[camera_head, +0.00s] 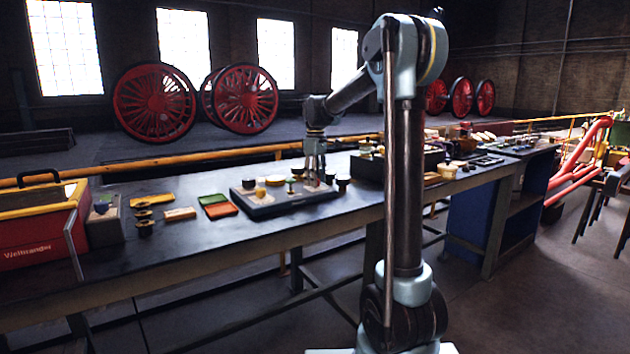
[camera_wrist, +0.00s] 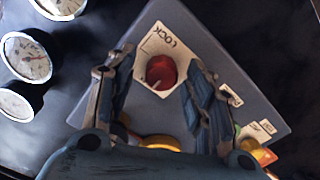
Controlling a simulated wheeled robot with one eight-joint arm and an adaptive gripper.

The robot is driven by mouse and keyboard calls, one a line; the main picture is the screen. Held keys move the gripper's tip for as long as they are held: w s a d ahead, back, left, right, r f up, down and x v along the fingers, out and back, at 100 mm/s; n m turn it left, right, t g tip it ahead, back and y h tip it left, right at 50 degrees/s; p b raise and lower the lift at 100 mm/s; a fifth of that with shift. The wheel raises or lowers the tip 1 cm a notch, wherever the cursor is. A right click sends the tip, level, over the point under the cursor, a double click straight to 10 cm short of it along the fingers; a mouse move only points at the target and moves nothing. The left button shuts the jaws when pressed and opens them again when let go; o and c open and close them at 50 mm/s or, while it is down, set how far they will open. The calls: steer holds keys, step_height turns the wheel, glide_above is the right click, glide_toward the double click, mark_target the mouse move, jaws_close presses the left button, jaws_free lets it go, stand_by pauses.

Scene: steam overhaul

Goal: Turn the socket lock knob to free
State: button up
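The lock knob (camera_wrist: 160,71) is red and round and sits on a pale plate (camera_wrist: 172,36) marked LOCK, in the upper middle of the wrist view. The plate is on a dark grey panel (camera_wrist: 258,104), which shows in the head view as a dark board (camera_head: 262,208) on the bench. My gripper (camera_wrist: 162,68) is open, with one finger to the left and one to the right of the knob. It also shows pointing down over the board in the head view (camera_head: 315,178). I cannot tell whether the fingers touch the knob.
Several gauges (camera_wrist: 27,60) stand left of the panel. A yellow round part (camera_wrist: 160,142) lies beneath my gripper, and small labels (camera_wrist: 231,95) are at the right. On the bench (camera_head: 150,250) are a red toolbox (camera_head: 40,228) and green and orange trays (camera_head: 220,211).

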step_height(320, 180, up, 12)
stand_by(0.7)
